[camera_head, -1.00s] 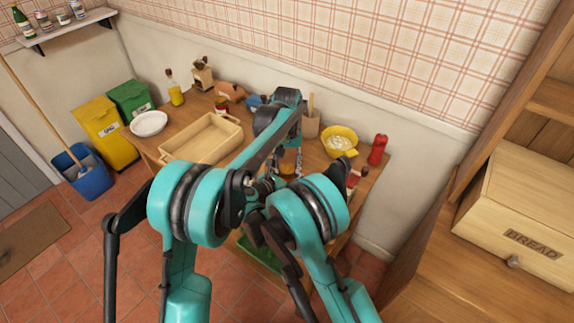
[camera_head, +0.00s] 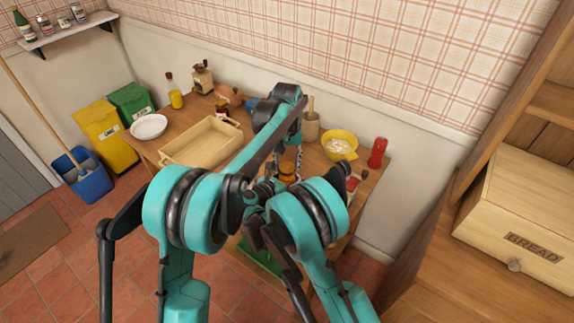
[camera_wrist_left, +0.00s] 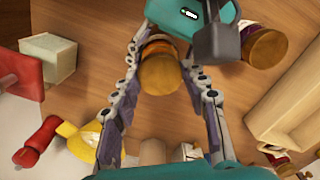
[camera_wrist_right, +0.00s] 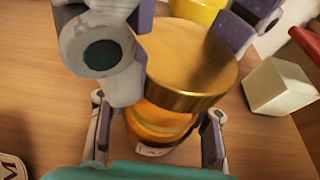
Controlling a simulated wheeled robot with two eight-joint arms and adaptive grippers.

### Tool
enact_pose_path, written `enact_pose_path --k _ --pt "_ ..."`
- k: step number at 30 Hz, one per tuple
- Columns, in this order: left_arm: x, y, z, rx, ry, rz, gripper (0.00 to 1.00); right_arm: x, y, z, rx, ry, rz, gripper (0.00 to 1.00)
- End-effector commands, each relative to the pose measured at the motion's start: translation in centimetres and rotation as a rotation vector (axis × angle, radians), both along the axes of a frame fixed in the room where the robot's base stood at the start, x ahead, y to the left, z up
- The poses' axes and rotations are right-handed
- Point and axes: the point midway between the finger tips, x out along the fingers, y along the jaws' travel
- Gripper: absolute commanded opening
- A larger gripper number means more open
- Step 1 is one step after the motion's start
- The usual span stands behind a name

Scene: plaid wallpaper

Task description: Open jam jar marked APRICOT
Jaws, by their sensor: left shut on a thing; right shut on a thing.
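A jar with amber contents (camera_wrist_right: 160,128) and a gold lid (camera_wrist_right: 190,62) stands between both grippers; its label is too hidden to read. In the left wrist view the gold lid (camera_wrist_left: 160,76) sits between the fingers of my left gripper (camera_wrist_left: 163,70), which is shut on it. In the right wrist view my right gripper (camera_wrist_right: 158,128) is shut on the jar's body below the lid. Whether the lid is still seated on the glass cannot be told. In the head view the jar (camera_head: 288,169) is small and partly behind my arms.
Another gold-lidded jar (camera_wrist_left: 264,46) stands close by in the left wrist view. A wooden tray (camera_head: 200,142), yellow bowl (camera_head: 340,145), red bottle (camera_head: 377,152) and pale block (camera_wrist_right: 278,86) are also on the table. My arms hide the table's middle.

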Motion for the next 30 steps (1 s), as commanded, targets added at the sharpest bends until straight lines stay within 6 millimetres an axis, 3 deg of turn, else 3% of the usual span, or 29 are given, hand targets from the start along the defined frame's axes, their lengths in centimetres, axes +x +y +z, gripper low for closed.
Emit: enact_pose_path --k 7,17,24,25,28,30 --pt "0.0 0.0 0.3 0.0 0.0 0.0 0.09 0.0 0.0 0.0 0.001 0.001 0.0 0.0" --pt "0.0 0.0 3.8 0.0 0.0 0.0 0.09 0.0 0.0 0.0 0.001 0.001 0.0 0.0" --pt "0.0 0.0 4.0 0.0 0.0 0.0 0.09 0.0 0.0 0.0 0.001 0.001 0.0 0.0" --pt "0.0 0.0 4.0 0.0 0.0 0.0 0.09 0.0 0.0 0.0 0.001 0.001 0.0 0.49" --pt "0.0 0.0 4.0 0.0 0.0 0.0 0.09 0.0 0.0 0.0 0.001 0.001 0.0 0.74" --pt "0.0 0.0 4.0 0.0 0.0 0.0 0.09 0.0 0.0 0.0 0.0 0.0 0.0 0.74"
